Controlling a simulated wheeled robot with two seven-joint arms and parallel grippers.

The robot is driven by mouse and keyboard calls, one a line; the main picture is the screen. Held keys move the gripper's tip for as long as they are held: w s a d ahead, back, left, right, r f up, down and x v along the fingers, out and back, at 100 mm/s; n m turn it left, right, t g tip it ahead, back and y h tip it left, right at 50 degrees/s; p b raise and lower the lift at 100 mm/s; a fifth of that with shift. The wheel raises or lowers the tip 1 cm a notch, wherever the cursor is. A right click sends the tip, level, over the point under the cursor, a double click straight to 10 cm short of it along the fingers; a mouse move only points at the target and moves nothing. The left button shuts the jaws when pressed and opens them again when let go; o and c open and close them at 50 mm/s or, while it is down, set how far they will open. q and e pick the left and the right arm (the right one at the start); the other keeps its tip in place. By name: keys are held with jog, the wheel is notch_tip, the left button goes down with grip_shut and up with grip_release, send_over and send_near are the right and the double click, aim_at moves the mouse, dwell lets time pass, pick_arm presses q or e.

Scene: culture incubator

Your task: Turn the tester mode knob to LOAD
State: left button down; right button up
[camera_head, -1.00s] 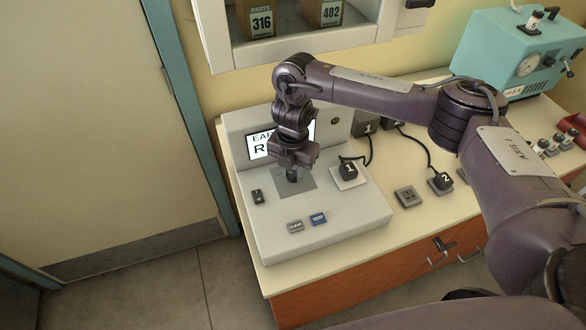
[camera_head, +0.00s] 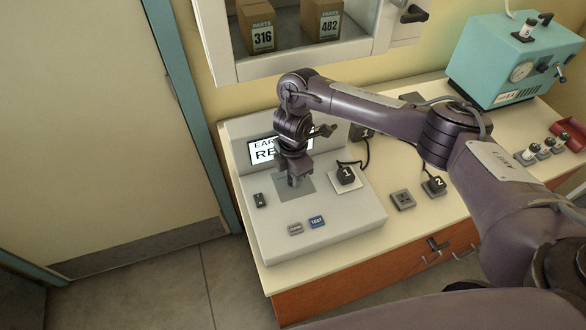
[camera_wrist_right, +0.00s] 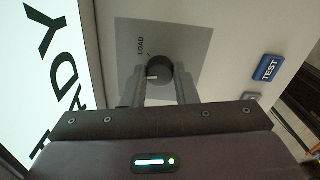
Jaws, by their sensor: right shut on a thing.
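The tester (camera_head: 345,222) is a light grey console with a sloped screen (camera_head: 262,152) at its back. Its dark round mode knob (camera_wrist_right: 159,68) sits on a grey plate (camera_wrist_right: 196,42) in the right wrist view. A LOAD label shows beside the knob, and the knob's pale mark points towards the lower left there. My right gripper (camera_head: 294,182) reaches down over the plate; its two fingers (camera_wrist_right: 160,88) are shut on the knob, one on each side. In the head view the gripper hides the knob. My left gripper is out of view.
A black rocker switch (camera_head: 260,200), a CLEAR button (camera_head: 295,229) and a blue TEST button (camera_head: 317,221) are on the console. A cabinet with boxes hangs above.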

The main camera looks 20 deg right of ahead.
jog(key=m+p, duration=0.6)
jog(key=m, duration=0.1)
jog(key=shift+r, duration=0.25)
jog(key=shift+f+m+p, duration=0.15)
jog(key=shift+m+p, duration=0.5)
jog(key=shift+m, duration=1.35)
jog(key=shift+w, duration=0.1)
jog(key=o, duration=1)
